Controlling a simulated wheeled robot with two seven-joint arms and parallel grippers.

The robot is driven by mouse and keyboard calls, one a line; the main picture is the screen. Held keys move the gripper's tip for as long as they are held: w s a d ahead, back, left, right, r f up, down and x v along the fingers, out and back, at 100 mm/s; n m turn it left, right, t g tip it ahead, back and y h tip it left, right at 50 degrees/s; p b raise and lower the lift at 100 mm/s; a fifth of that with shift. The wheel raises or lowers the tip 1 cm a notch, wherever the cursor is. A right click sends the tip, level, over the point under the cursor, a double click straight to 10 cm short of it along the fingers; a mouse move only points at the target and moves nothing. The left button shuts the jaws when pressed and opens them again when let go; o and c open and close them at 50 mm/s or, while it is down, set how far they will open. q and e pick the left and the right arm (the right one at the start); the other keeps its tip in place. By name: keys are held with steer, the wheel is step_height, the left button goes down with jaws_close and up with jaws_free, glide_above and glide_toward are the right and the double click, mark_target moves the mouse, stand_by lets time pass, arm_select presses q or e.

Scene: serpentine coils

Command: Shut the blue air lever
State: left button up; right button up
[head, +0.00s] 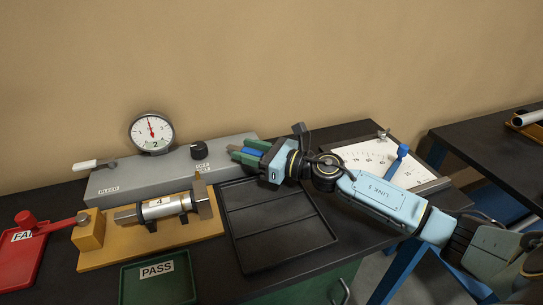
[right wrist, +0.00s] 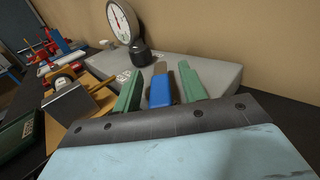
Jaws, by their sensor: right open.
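The blue lever (right wrist: 160,90) is on the grey console (right wrist: 215,70) in the right wrist view, between the two green fingers of my right gripper (right wrist: 162,74). A gap shows on each side of it. In the head view my right gripper (head: 244,152) is over the right end of the console (head: 140,177), its fingers pointing left. A little blue (head: 256,145) shows between the fingers; the rest of the lever is hidden by the gripper. The right gripper is open. My left gripper is not in view.
The console bears a dial gauge (head: 152,131), a black knob (head: 198,151) and a white-handled bleed lever (head: 86,165). A metal cylinder (head: 160,208) lies on a wooden fixture (head: 140,248). A black tray (head: 275,225), a green PASS tray (head: 158,282) and a red FAIL tray (head: 20,262) surround it.

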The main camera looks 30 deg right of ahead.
steer(key=b+v, duration=0.2)
steer(key=v, duration=0.9)
steer(key=shift+s+d, duration=0.1)
steer(key=shift+s, duration=0.05)
steer(key=shift+s+d+b, duration=0.35)
steer(key=shift+s, duration=0.1)
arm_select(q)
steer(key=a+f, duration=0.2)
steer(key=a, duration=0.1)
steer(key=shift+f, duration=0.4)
